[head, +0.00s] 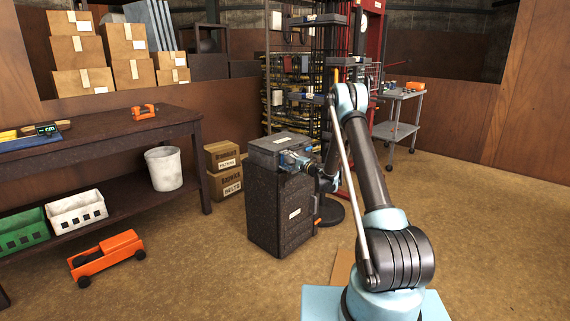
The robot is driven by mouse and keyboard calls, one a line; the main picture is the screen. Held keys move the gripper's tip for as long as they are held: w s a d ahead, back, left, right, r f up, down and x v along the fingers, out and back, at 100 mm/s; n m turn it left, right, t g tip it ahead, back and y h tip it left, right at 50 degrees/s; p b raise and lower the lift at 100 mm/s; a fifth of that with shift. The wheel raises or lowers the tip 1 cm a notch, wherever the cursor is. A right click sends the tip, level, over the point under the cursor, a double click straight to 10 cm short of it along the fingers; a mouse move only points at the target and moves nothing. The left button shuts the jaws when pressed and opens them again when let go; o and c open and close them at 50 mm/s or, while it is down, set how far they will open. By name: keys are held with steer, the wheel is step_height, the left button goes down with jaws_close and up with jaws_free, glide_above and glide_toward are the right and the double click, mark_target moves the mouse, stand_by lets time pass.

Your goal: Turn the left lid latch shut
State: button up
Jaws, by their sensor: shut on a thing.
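A dark speckled box (280,210) stands upright on the floor near the middle of the head view. Its grey lid (278,142) is down on top and carries a small white label. My arm reaches from the right to the box's upper edge. My gripper (287,158) is at the lid's front rim, shut on what appears to be the left lid latch. The latch itself is hidden by the fingers, and its angle is too small to tell. An orange part (317,221) shows low on the box's right side.
A dark workbench (110,125) stands at left, with a white bucket (164,168) on its lower shelf. An orange wheeled toolbox (105,255) is on the floor before it. Cartons (226,184) stand behind the box. A grey cart (400,105) is at back right. Floor at right is clear.

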steer(key=shift+f+n, duration=0.1)
steer(key=shift+n, duration=0.3)
steer(key=o, duration=1)
steer(key=shift+o, duration=0.2)
steer(key=v, duration=1.2)
